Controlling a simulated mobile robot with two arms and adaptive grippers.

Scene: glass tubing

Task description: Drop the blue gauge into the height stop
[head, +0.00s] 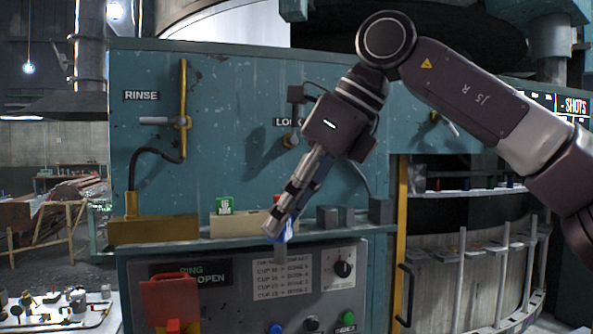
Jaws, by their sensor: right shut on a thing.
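My right gripper (279,230) reaches down from the upper right, in front of the teal machine. It is shut on the blue gauge (288,235), of which only a small blue part shows at the fingertips. The fingers hide the rest of the gauge. The gauge is in front of the shelf edge, above the control panel. I cannot tell for sure which part is the height stop; a brass block (150,230) with a short post stands at the left end of the shelf. My left gripper is not in view.
A red block is partly hidden behind the gripper. Dark grey blocks (346,216) stand to the right. A red cover (170,299) and buttons sit on the panel (240,280) below.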

